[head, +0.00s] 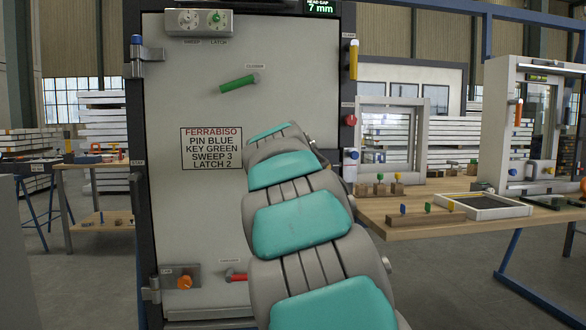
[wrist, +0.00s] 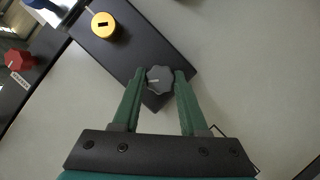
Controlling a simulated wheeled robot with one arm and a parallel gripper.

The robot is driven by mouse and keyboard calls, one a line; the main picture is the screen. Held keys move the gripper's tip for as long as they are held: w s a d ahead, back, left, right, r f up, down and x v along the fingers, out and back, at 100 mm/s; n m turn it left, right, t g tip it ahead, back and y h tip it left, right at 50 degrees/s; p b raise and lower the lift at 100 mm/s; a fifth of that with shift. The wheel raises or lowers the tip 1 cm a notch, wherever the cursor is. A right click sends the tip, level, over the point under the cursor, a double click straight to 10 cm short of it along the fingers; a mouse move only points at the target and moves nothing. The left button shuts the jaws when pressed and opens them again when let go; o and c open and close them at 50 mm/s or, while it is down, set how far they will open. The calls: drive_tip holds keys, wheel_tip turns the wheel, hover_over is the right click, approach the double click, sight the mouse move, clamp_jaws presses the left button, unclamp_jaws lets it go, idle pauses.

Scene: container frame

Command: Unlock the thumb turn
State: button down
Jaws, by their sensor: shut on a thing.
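In the wrist view the thumb turn (wrist: 159,79), a dark grey lobed knob with a pale line pointing left, sits on a black plate (wrist: 135,52) on the pale door. My gripper (wrist: 160,74) has its two green fingers on either side of the knob, shut on it. A yellow lock cylinder (wrist: 103,25) with a dark slot sits on the same plate, up and left of the knob. In the head view my arm hides the gripper and the thumb turn against the door (head: 200,220).
On the door are a green lever (head: 238,84), a sign (head: 211,149), two dials (head: 201,20), an orange knob (head: 185,282) and a red lever (head: 236,277). A red knob (head: 349,120) and a blue knob (head: 351,154) sit on the right frame. A wooden bench (head: 400,208) stands right.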

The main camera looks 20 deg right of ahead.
drive_tip(key=shift+a+f+n+t+h, duration=0.15)
drive_tip(key=shift+n+h, duration=0.55)
drive_tip(key=shift+n, duration=0.8)
drive_tip(key=shift+d+n+t+h, duration=0.1)
drive_tip(key=shift+n+t+h, duration=0.15)
drive_tip(key=shift+n+h, duration=0.85)
drive_tip(key=shift+n+y, duration=0.3)
drive_tip(key=shift+n, duration=0.2)
drive_tip(key=shift+c, duration=2.2)
unclamp_jaws()
drive_tip(key=shift+a, duration=0.1)
drive_tip(key=v, duration=0.7)
drive_tip(key=shift+s+a+b, duration=0.2)
drive_tip(key=shift+s+b, duration=0.1)
drive_tip(key=shift+b, duration=0.1)
drive_tip(key=shift+f, duration=0.15)
